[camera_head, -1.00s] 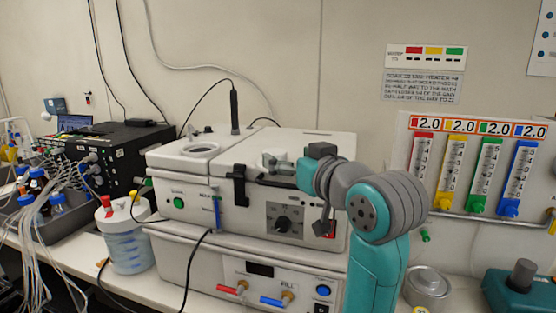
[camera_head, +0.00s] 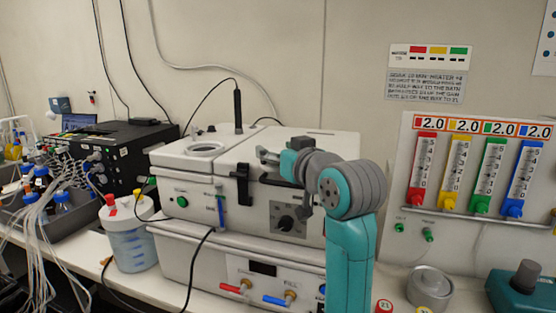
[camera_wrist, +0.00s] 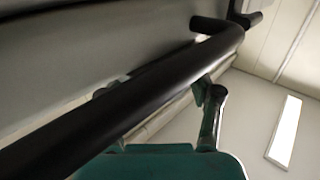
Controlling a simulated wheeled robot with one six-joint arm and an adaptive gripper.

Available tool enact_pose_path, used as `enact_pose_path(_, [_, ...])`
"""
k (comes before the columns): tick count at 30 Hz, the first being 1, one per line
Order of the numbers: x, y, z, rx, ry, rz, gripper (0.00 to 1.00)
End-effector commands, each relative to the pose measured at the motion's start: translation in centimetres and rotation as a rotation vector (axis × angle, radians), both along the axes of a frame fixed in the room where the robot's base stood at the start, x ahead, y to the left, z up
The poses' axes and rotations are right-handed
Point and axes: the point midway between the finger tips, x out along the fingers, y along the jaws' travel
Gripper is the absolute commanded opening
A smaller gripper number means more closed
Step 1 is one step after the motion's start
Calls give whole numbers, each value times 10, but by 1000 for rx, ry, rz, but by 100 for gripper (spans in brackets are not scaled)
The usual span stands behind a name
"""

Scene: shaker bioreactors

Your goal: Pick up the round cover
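A flat round piece with a pale ring (camera_head: 204,149) sits on the left top of the white bench machine (camera_head: 170,160). A round silver lidded can (camera_head: 430,284) stands on the bench at the lower right. I cannot tell which is the round cover. My gripper (camera_head: 266,156) is over the machine's lid, to the right of the ring and apart from it. In the wrist view my gripper's fingers (camera_wrist: 160,95) look spread. A thick black bar (camera_wrist: 130,100) crosses close to the camera and hides part of the left finger. No round cover shows there.
A black latch handle (camera_head: 243,185) stands out at the machine's front, near my gripper. A black probe (camera_head: 238,108) rises behind the lid. A bottle (camera_head: 129,240) stands at the left. Coloured flow meters (camera_head: 488,165) hang at the right.

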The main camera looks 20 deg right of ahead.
Motion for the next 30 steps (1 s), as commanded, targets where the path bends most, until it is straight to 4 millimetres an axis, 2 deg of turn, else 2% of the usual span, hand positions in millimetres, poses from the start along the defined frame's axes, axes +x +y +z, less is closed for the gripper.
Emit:
enact_pose_path(1, [0, 0, 0, 0, 0, 0, 42])
enact_pose_path(4, [0, 0, 0, 0, 0, 0, 17])
enact_pose_path(5, [0, 0, 0, 0, 0, 0, 16])
enact_pose_path(17, [0, 0, 6, 0, -2, 0, 15])
enact_pose_path(22, [0, 0, 22, 0, -3, 0, 15])
enact_pose_path(30, [0, 0, 60, -1, -3, 0, 15])
